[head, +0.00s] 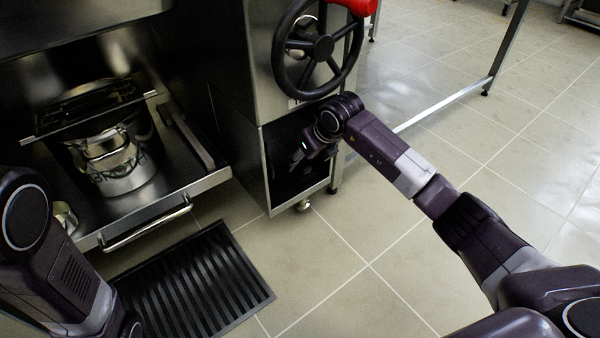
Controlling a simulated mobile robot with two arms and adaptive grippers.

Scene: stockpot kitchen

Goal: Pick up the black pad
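A black ribbed mat (190,285) lies flat on the tiled floor at lower left, in front of the open appliance. It is the only pad-like thing I can make out, and my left arm covers its left end. My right gripper (308,152) is at the dark opening of the steel cabinet (262,165), away from the mat. Its fingers are dark against the dark interior, so its opening and any held thing cannot be made out. My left arm is at the left edge, and its gripper is not visible.
A steel pot (122,165) stands on the lowered door (170,190) of the appliance, under a dark rack. A black handwheel (318,48) is above my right gripper. A table leg (508,45) stands at upper right. The floor at centre is clear.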

